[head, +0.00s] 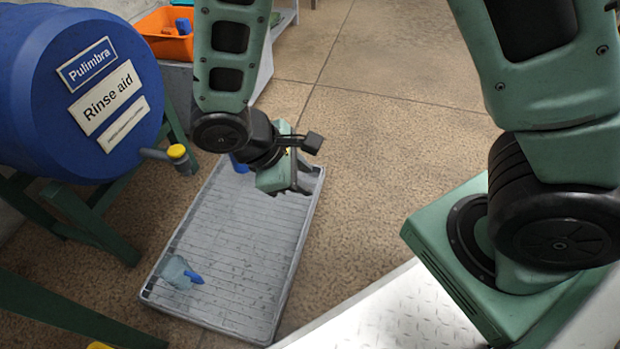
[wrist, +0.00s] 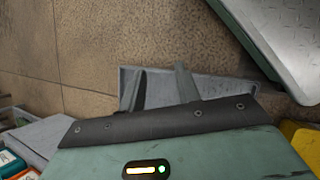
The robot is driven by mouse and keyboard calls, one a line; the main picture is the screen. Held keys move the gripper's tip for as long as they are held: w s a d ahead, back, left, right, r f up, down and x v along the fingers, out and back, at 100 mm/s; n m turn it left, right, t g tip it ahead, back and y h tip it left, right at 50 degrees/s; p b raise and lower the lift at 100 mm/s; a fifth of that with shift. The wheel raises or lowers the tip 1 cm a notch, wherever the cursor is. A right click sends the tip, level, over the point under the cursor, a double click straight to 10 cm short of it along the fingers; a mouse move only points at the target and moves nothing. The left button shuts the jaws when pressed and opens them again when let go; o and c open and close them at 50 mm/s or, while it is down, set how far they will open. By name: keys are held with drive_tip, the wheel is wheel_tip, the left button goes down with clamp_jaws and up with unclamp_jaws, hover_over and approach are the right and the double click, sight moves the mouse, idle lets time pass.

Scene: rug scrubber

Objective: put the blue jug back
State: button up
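A blue object (head: 238,163), perhaps the blue jug, stands at the far left end of the grey slatted tray (head: 225,270). My arm hides most of it, so its shape is unclear. A pale, see-through vessel (head: 178,272) with a blue part sits at the tray's near left. My gripper (head: 291,189) is over the far right part of the tray, pointing down, to the right of the blue object. In the wrist view its two fingers (wrist: 160,76) are apart with nothing visible between them. The tray (wrist: 215,84) shows behind them.
A blue "Rinse aid" barrel (head: 75,85) lies on a green stand (head: 85,220) at left. Its yellow-topped tap (head: 177,152) sticks out towards the tray. An orange crate (head: 165,40) with items stands at the back. Open floor (head: 390,150) lies right of the tray.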

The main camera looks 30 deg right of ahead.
drive_tip(key=s+a+r+m+y, duration=0.4)
drive_tip(key=s+r+y, duration=0.2)
drive_tip(key=s+r, duration=0.4)
wheel_tip(320, 180, up, 2)
drive_tip(key=shift+s+a+r+t+y, duration=0.1)
drive_tip(key=shift+s+a+t+y, duration=0.1)
drive_tip(key=shift+s+t+y, duration=0.15)
drive_tip(key=shift+w, duration=0.1)
wheel_tip(320, 180, up, 50)
drive_tip(key=p, duration=4.9)
drive_tip(key=shift+f+p, duration=0.2)
drive_tip(key=shift+p, duration=0.1)
drive_tip(key=shift+a, duration=0.1)
